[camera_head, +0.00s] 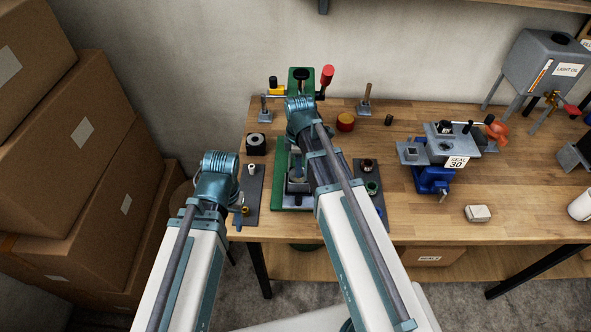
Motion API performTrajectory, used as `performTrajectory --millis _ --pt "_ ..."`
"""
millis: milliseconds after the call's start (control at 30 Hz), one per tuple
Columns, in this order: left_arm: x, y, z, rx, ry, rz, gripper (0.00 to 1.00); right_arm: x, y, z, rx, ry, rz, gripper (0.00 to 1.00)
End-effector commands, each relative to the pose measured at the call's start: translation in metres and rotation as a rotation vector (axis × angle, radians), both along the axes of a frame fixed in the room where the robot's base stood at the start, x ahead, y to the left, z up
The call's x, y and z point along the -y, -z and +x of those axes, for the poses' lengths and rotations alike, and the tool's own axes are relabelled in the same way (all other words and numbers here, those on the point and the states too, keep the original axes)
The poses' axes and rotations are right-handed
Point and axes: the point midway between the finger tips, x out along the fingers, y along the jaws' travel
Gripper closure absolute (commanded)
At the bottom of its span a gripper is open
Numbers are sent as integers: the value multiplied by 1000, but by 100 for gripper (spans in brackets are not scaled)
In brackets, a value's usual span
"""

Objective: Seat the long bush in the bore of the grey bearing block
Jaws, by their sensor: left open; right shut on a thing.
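The green press-like stand (280,196) stands near the table's front edge. A grey block, seemingly the bearing block (298,187), sits on its base, partly covered by my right arm. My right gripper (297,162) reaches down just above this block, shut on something. The held thing is too small and covered to make out, and I cannot tell whether it touches the bore. My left gripper (234,190) is open at the table's left front edge, beside the left grey mat. Its fingers are mostly hidden behind its wrist. I cannot clearly identify the long bush.
The left grey mat (254,191) holds small white and brass pieces. The right mat (379,204) holds dark and green rings. A black block (256,144) stands behind on the left. A blue vise (432,181) stands at right.

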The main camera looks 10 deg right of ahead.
Motion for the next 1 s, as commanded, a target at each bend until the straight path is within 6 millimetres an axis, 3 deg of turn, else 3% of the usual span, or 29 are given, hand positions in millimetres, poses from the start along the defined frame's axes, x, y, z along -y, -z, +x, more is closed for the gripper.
performTrajectory --millis 267,300,467,767,1000 --pt "0 3 0 0 0 0 50 0 3 0 0 0 0 100" --pt "0 3 0 0 0 0 50 0 3 0 0 0 0 68" --pt "0 2 0 0 0 0 50 0 2 0 0 0 0 42" --pt "0 1 0 0 0 0 50 0 1 0 0 0 0 42" --pt "0 -11 0 0 0 0 50 0 -11 0 0 0 0 42"
